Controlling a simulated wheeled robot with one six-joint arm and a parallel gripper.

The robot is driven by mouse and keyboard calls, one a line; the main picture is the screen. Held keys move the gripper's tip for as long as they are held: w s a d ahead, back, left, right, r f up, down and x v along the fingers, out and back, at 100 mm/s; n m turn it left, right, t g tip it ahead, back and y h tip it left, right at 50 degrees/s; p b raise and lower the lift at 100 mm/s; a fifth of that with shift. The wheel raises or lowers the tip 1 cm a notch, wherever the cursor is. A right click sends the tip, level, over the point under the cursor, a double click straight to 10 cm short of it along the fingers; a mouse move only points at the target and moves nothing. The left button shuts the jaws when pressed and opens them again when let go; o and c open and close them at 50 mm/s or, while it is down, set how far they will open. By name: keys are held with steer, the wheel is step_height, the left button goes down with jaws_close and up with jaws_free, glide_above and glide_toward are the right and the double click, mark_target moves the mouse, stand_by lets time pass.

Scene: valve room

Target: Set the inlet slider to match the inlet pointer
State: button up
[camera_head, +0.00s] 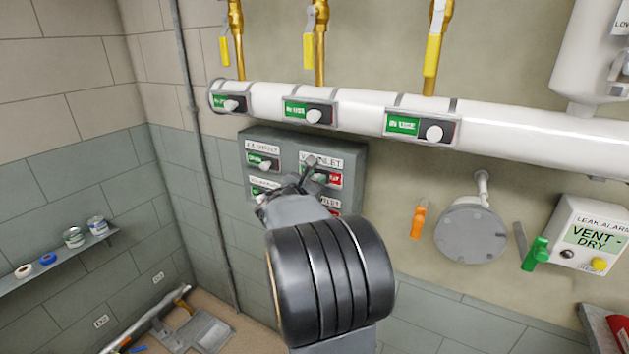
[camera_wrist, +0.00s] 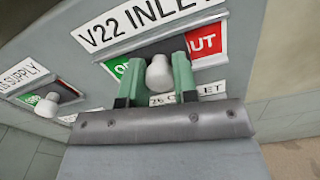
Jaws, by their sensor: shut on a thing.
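The V22 INLET slider shows in the wrist view, with its white round knob (camera_wrist: 159,73) between a green field on the left and a red field (camera_wrist: 208,44) on the right. My gripper (camera_wrist: 158,78) is shut on this knob, one green finger on each side. In the head view my gripper (camera_head: 306,173) reaches the upper right slider of the grey wall box (camera_head: 353,152), below its INLET label (camera_head: 328,162). The gripper covers part of that slider there. I cannot tell which mark is the inlet pointer.
A SUPPLY slider with a white knob (camera_wrist: 46,105) is left of the inlet one. A lower label (camera_wrist: 190,93) is partly covered by the fingers. A white pipe (camera_head: 360,112) with more sliders and yellow-handled valves (camera_head: 432,55) runs above the box. A grey round cover (camera_head: 470,235) is right.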

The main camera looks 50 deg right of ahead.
jaws_close()
steer(key=shift+w, duration=0.1)
steer(key=w, duration=0.3)
steer(key=shift+a, duration=0.4)
steer(key=shift+r, duration=0.1)
steer(key=o, duration=0.5)
jaws_free()
steer(key=shift+w, duration=0.15)
steer(key=shift+o, duration=0.4)
